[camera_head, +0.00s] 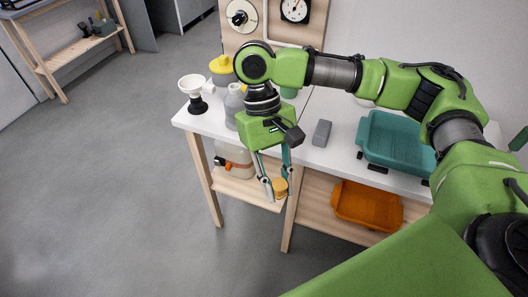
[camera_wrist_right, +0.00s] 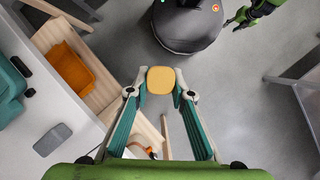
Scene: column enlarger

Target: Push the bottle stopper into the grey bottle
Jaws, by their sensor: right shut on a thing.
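My right gripper (camera_head: 274,190) is shut on a round-cornered yellow-tan stopper (camera_head: 281,187) and holds it out in front of the table's front edge, below the tabletop's height in the picture. In the right wrist view the stopper (camera_wrist_right: 160,80) sits between the tips of both fingers of the gripper (camera_wrist_right: 161,88). The grey bottle (camera_head: 234,107) stands upright on the white table, left of my right wrist and partly hidden by it. Its mouth is not clearly visible. The stopper is apart from the bottle.
On the white table (camera_head: 345,152) stand a white funnel (camera_head: 193,83) on a black base, a yellow-topped container (camera_head: 222,66), a grey block (camera_head: 321,132) and a teal tray (camera_head: 393,145). An orange tray (camera_head: 367,207) and a white container (camera_head: 238,154) are on the lower shelf. Floor at left is clear.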

